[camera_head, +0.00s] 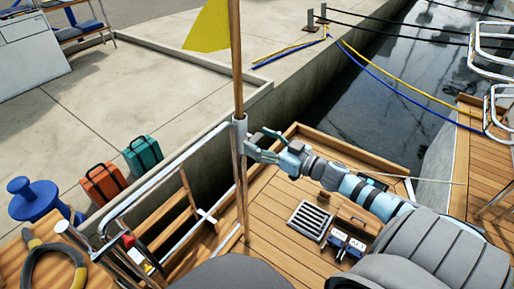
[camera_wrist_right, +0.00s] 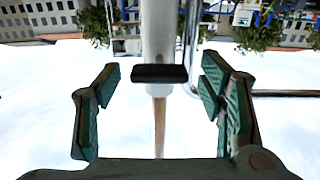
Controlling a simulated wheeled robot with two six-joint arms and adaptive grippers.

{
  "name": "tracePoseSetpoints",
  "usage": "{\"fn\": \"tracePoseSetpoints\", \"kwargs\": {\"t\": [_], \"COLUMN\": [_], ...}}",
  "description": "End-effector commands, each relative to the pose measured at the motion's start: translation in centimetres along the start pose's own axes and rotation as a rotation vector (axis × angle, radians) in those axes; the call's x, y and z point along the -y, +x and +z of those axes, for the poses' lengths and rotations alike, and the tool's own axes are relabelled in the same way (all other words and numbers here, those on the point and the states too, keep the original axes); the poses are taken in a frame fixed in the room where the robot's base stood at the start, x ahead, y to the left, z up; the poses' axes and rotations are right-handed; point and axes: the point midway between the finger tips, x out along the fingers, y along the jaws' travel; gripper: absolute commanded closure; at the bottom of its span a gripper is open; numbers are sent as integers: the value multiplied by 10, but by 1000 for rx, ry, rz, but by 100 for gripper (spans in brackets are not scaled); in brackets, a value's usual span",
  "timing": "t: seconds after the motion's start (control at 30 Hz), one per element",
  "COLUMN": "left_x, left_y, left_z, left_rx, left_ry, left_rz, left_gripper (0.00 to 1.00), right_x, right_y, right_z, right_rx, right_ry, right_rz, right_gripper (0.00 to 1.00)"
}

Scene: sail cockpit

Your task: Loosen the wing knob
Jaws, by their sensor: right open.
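The wing knob (camera_wrist_right: 160,73) shows in the right wrist view as a short dark bar lying crosswise in front of a pale metal tube. The tube is the flagpole socket (camera_head: 240,129), clamped near the rail in the head view, with the wooden flagpole (camera_head: 236,60) in it. My right gripper (camera_head: 254,146) is at the socket from the right. In the right wrist view its green-padded fingers stand wide apart, one on each side of the knob, with clear gaps and no contact. The knob cannot be made out in the head view. My left gripper is not in view.
A yellow flag (camera_head: 209,27) hangs from the pole. Metal rails (camera_head: 150,190) run left of the socket. An orange case (camera_head: 103,184) and a teal case (camera_head: 142,156) stand on the quay.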

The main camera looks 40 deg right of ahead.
Motion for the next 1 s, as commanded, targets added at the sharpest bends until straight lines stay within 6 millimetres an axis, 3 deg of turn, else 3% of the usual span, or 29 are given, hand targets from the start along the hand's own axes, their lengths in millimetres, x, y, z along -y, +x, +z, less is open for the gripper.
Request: {"fn": "tracePoseSetpoints", "kwargs": {"t": [0.2, 0.5, 0.8, 1.0], "left_x": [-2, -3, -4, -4], "left_y": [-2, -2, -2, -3], "left_z": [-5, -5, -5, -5], "left_rx": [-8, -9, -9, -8], "left_ry": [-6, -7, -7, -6], "left_rz": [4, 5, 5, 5], "left_gripper": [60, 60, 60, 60], "right_x": [0, -1, 0, 0], "right_y": [15, 16, 16, 16], "right_z": [-4, -3, -3, -3], "right_rx": [0, 3, 4, 4], "right_ry": [1, 2, 2, -5], "right_rz": [2, 3, 2, 2], "right_gripper": [37, 37, 83, 85]}}
